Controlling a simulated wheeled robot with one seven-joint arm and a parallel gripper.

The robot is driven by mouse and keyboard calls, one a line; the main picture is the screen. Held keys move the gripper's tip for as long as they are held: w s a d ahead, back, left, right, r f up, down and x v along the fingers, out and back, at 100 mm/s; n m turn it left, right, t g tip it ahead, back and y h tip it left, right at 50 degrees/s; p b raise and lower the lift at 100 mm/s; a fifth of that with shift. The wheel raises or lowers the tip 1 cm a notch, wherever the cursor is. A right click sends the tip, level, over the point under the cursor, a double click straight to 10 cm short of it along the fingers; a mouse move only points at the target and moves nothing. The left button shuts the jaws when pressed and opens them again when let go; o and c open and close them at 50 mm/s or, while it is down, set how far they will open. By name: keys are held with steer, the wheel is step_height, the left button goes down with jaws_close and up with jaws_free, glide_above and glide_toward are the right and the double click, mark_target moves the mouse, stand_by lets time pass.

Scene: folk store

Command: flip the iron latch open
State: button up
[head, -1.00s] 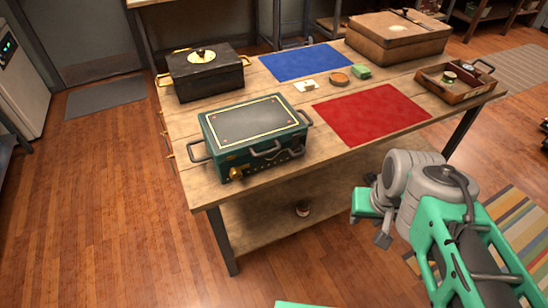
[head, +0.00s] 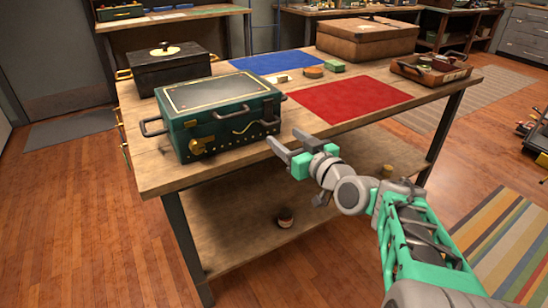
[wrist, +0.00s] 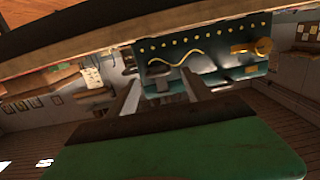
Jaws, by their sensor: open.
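A dark green box (head: 228,122) with a framed grey lid stands on the wooden table's near left part. Its front carries dark iron fittings (head: 233,112), a wavy strip and a brass fitting (head: 198,147) at lower left. I cannot tell for sure which iron piece is the latch. My gripper (head: 288,142) is open and empty, just right of the box's front, by the table's front edge. In the wrist view the box (wrist: 205,62) appears inverted beyond my fingers (wrist: 160,92), with its brass fitting (wrist: 252,48) at the right. No contact shows.
A black box (head: 180,72) stands behind the green one. Blue (head: 275,61) and red (head: 348,98) mats lie flat, with small blocks between them. A brown case (head: 366,40) and a tray (head: 430,72) are at the right. The table's front edge (head: 300,140) is close to my gripper.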

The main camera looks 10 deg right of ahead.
mark_target(276, 123)
steer(key=shift+t, duration=0.5)
steer(key=x, duration=0.7)
steer(key=shift+w+d+r, duration=0.2)
steer(key=shift+w+d, duration=0.05)
steer(key=shift+w, duration=0.2)
steer(key=shift+c, duration=0.6)
steer(key=c, duration=1)
steer(key=shift+o, duration=0.2)
steer(key=shift+d, duration=0.1)
steer(key=shift+r, duration=0.1)
